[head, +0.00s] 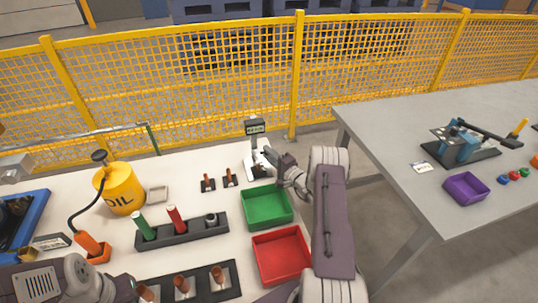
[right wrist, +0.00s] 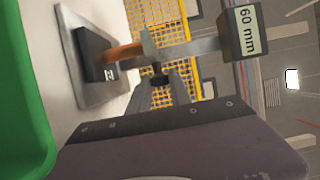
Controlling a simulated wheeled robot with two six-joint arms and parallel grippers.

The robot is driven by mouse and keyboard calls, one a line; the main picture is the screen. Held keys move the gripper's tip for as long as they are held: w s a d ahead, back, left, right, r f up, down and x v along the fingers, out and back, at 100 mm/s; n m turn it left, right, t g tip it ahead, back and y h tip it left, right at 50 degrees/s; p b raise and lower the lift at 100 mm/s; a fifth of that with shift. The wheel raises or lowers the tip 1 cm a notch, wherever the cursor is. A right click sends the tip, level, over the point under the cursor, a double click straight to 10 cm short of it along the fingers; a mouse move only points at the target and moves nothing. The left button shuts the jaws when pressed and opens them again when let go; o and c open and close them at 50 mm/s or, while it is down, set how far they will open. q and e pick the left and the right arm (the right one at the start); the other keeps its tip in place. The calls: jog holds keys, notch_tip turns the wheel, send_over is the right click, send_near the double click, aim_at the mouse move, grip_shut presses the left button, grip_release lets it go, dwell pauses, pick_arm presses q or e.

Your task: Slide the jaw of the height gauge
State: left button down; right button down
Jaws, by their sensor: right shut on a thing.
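The height gauge (head: 255,140) stands at the far edge of the left table, its sign on top. In the right wrist view it lies sideways: pale base plate (right wrist: 82,88), grey column (right wrist: 195,46), and a sign (right wrist: 245,31) reading 60 mm. A copper pin in a black block (right wrist: 93,53) stands on the base. The grey jaw (right wrist: 149,45) is at the pin's top end; whether they touch I cannot tell. My right gripper (right wrist: 160,76) is shut on the jaw's dark knob. My left gripper (head: 128,290) is low at left, its fingers unclear.
Green (head: 266,221) and red (head: 269,271) trays lie beside my right arm. Two copper pins in blocks (head: 229,178) stand left of the gauge. A rack (head: 180,234), an oil can (head: 120,190) and a yellow fence (head: 200,90) are around. A second table (head: 390,150) is at right.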

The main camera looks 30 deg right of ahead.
notch_tip(320, 180, up, 4)
jog(key=shift+f+p, duration=0.1)
jog(key=shift+p, duration=0.85)
jog(key=c, duration=1.2)
grip_release()
jog(key=s, duration=0.3)
jog(key=s+d, duration=0.1)
jog(key=s, duration=0.5)
jog(key=shift+d, duration=0.2)
